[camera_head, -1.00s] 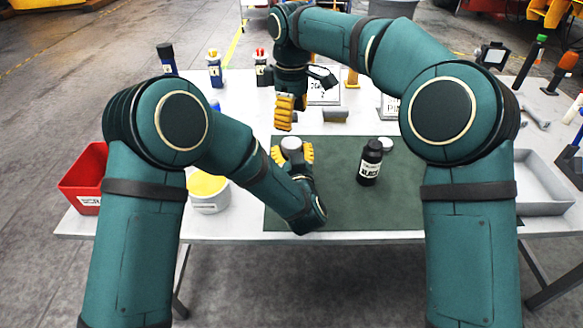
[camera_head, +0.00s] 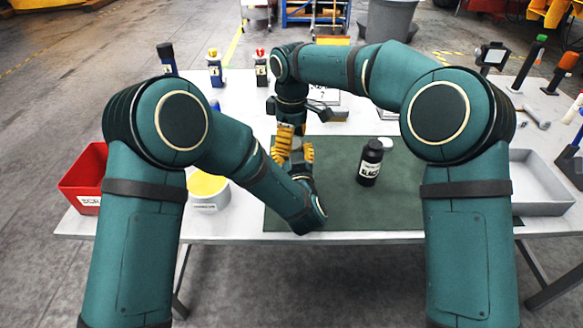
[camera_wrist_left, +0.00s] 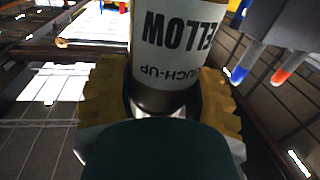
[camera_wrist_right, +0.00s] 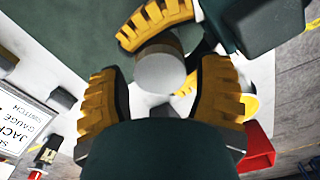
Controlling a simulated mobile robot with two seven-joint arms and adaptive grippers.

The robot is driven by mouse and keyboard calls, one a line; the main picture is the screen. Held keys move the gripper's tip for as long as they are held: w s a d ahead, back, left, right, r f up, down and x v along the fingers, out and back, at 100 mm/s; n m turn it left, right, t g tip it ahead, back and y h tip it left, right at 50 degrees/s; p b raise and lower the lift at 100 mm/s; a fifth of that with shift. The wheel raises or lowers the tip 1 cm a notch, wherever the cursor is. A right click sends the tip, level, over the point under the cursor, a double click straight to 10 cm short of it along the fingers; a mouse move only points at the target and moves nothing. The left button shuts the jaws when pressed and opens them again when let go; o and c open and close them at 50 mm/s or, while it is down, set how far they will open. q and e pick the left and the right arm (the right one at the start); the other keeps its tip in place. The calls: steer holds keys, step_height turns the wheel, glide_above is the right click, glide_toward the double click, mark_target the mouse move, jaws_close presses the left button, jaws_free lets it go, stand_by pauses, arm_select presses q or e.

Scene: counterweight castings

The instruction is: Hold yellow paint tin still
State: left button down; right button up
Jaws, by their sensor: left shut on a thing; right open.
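The yellow paint tin (camera_wrist_left: 175,55) stands over the green mat, its label reading upside down in the left wrist view. My left gripper (camera_wrist_left: 160,100) is shut on its sides. In the head view the tin (camera_head: 296,148) is partly hidden by yellow fingers. My right gripper (camera_head: 285,142) points down from above and is open. In the right wrist view the tin's pale round top (camera_wrist_right: 160,73) shows between and beyond the fingertips of my right gripper (camera_wrist_right: 160,95). I cannot tell whether they touch it. A left finger (camera_wrist_right: 155,22) shows beside the tin.
A yellow-topped tub (camera_head: 208,192) and a red bin (camera_head: 84,180) stand left; a grey tray (camera_head: 541,205) is right. The mat's front right is clear.

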steer(key=shift+f, duration=0.35)
steer(key=c, duration=1.1)
steer(key=o, duration=1.3)
steer(key=shift+c, duration=0.2)
steer(key=shift+r, duration=0.15)
steer(key=shift+r, duration=2.15)
